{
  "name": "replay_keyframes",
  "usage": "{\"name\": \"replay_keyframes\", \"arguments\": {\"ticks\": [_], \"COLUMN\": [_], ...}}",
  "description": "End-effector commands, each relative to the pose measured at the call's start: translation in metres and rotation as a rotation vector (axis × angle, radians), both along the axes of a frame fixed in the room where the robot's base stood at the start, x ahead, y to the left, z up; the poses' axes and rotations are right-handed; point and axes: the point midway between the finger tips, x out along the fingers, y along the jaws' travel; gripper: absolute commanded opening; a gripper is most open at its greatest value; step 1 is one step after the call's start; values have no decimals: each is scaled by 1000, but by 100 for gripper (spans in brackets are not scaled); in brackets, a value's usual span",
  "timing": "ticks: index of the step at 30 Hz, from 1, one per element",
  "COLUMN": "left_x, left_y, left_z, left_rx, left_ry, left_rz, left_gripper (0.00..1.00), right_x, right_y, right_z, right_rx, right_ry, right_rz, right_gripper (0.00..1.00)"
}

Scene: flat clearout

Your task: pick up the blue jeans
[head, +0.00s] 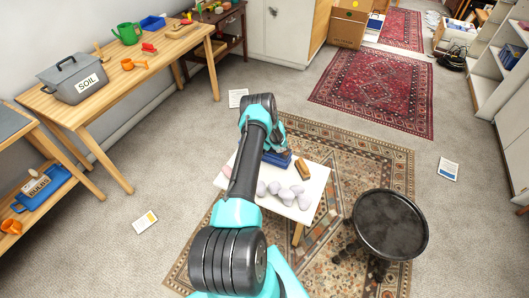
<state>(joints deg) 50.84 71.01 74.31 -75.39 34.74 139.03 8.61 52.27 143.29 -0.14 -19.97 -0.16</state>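I see no clear blue jeans in the head view. A dark blue item (278,159) lies on the small white table (316,181), partly hidden by my arm; I cannot tell whether it is cloth. One teal and black arm of mine reaches up from the bottom middle over this table. Its wrist bends down behind the upper link near the dark blue item, and its fingertips are hidden. I cannot tell which of my arms this is. No other arm shows, and no gripper fingers are visible.
Several pale grey lumps (283,192) and a brown block (302,169) share the white table. A round black stool (390,224) stands to its right on the patterned rug (340,150). A wooden bench (172,52) with a grey soil box (75,80) stands left. Carpet between is mostly clear.

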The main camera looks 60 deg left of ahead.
Motion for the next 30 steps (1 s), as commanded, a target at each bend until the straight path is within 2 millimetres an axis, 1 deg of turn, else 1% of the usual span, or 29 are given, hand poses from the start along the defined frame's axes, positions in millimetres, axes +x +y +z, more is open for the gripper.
{"name": "replay_keyframes", "arguments": {"ticks": [5, 21, 30], "left_x": [0, 0, 1], "left_y": [0, 0, 0], "left_z": [0, 0, 3], "left_rx": [0, 0, 1], "left_ry": [0, 0, 0], "left_rz": [0, 0, 0], "left_gripper": [99, 48, 48], "right_x": [0, 0, 0], "right_y": [0, 0, 0], "right_z": [0, 0, 0], "right_rx": [0, 0, 0], "right_ry": [0, 0, 0], "right_rz": [0, 0, 0], "right_gripper": [43, 43, 43]}}
